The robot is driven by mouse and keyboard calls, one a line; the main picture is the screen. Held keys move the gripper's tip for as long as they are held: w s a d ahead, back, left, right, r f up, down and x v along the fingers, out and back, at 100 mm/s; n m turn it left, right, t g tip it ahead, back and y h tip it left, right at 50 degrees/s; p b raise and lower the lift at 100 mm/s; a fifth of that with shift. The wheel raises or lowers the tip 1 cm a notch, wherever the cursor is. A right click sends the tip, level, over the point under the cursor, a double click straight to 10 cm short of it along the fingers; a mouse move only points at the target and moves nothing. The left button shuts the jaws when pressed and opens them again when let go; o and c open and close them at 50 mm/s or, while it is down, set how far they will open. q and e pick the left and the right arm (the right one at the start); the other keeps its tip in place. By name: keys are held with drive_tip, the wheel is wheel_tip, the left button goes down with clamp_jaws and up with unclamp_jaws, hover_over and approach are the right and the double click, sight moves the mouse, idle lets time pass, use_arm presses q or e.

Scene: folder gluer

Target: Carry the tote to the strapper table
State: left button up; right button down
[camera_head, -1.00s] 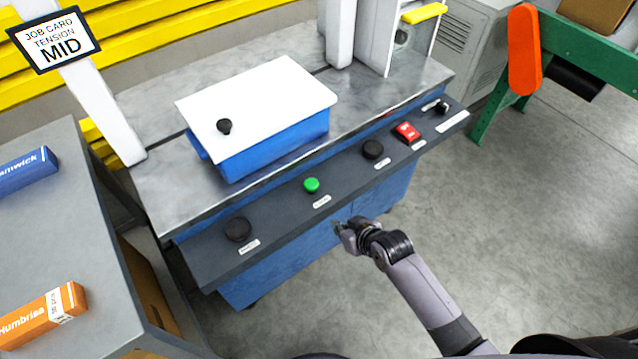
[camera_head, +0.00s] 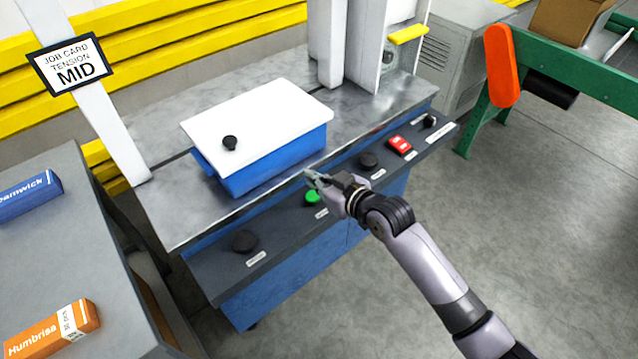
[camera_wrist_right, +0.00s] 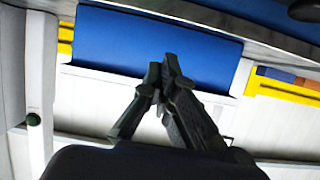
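The tote, a blue box (camera_head: 275,163) with a white lid (camera_head: 255,118) and a black knob on top, sits flat on a grey metal tabletop (camera_head: 180,218). The table has a dark control panel along its front and white uprights behind. My right gripper (camera_head: 314,179) is over the front panel, near the green button, to the right of and in front of the tote, apart from it. In the right wrist view, its fingertips (camera_wrist_right: 165,68) come together with nothing between them, against a blue surface that looks like the tote's side. My left gripper is not in view.
The control panel (camera_head: 290,222) carries black knobs, a green button (camera_head: 313,197) and a red switch (camera_head: 399,145). A job card sign (camera_head: 70,65) reads MID. A grey bench (camera_head: 60,255) with boxes stands left. A green frame (camera_head: 560,70) stands right; floor is open there.

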sight(285, 166)
drive_tip(key=shift+f+b+x, duration=0.2)
drive_tip(key=shift+b+x, duration=0.75)
drive_tip(key=shift+x, duration=0.45)
drive_tip(key=shift+f+b+x, duration=0.2)
drive_tip(key=shift+b+x, duration=0.7)
drive_tip(key=shift+x, duration=0.5)
drive_tip(key=shift+f+b+x, duration=0.2)
drive_tip(key=shift+b+x, duration=0.75)
drive_tip(key=shift+x, duration=0.5)
drive_tip(key=shift+s+d, duration=0.15)
drive_tip(key=shift+s, duration=0.05)
